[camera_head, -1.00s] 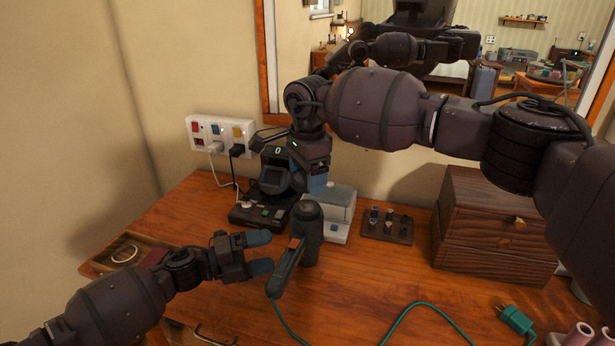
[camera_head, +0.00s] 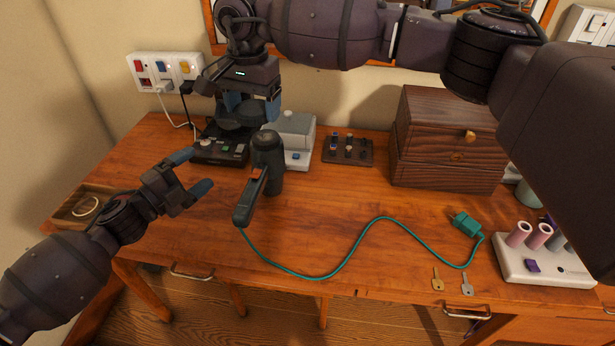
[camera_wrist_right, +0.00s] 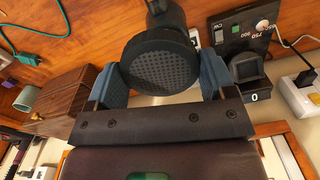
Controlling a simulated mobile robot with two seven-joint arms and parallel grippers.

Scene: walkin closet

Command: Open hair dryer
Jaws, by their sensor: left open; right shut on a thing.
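The dark grey hair dryer (camera_head: 268,150) stands above the desk, its handle with an orange switch (camera_head: 257,173) pointing to the lower left. A teal cord runs from the handle to a loose teal plug (camera_head: 466,224) on the desk. My right gripper (camera_head: 252,108) is at the dryer's far side. In the right wrist view its blue fingers (camera_wrist_right: 162,82) lie either side of the dryer's round perforated end (camera_wrist_right: 170,65), shut on it. My left gripper (camera_head: 191,172) is open and empty, left of the handle and apart from it, fingers pointing toward it.
A white socket strip (camera_head: 165,70) with coloured switches is on the wall. Behind the dryer are a black device (camera_head: 221,150) and a white device (camera_head: 297,138). A wooden box (camera_head: 447,150) stands right. Two keys (camera_head: 452,282) lie near the front edge. The desk's middle is mostly clear.

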